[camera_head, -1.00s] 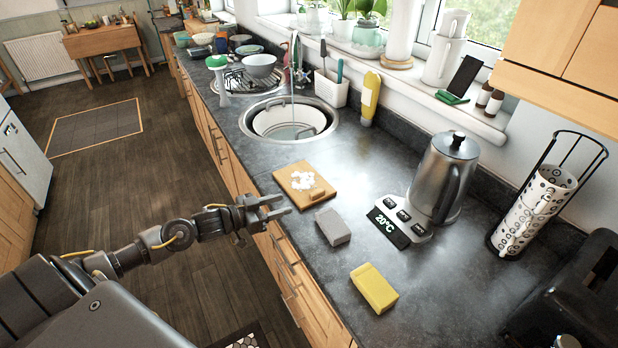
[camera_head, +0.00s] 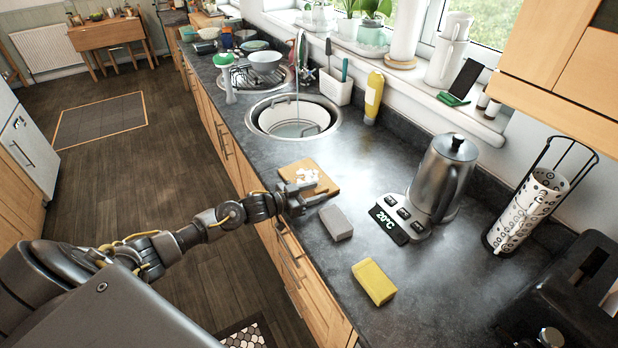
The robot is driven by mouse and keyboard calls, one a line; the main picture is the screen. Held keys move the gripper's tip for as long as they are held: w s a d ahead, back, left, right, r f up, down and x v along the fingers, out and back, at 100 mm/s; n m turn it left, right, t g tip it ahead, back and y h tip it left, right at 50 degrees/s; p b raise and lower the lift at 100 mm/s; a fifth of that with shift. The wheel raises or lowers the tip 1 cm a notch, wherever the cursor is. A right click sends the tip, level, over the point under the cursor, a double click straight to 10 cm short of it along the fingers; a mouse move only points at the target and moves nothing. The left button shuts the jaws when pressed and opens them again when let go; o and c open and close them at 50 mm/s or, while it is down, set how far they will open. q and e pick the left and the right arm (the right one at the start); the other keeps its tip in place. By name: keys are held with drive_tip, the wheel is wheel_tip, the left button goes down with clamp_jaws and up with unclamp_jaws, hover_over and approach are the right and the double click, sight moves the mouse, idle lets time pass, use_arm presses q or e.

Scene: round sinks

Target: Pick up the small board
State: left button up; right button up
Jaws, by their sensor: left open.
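The small wooden board (camera_head: 293,167) lies flat on the dark counter, near its front edge and just in front of the round sink. White bits (camera_head: 307,175) lie on top of it. My left gripper (camera_head: 322,191) is open, with its fingers over the near side of the board and hiding part of it. I cannot tell whether the fingers touch the board. My right gripper is not in view.
A grey sponge (camera_head: 336,223) lies close to the right of my left gripper, and a yellow sponge (camera_head: 374,282) lies nearer. The sink (camera_head: 335,125) is behind the board.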

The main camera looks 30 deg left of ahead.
use_arm(q)
drive_tip(key=shift+w+d, duration=0.15)
drive_tip(key=shift+c, duration=0.6)
clamp_jaws()
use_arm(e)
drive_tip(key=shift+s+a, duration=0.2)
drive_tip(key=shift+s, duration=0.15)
use_arm(q)
drive_tip(key=shift+r, duration=0.1)
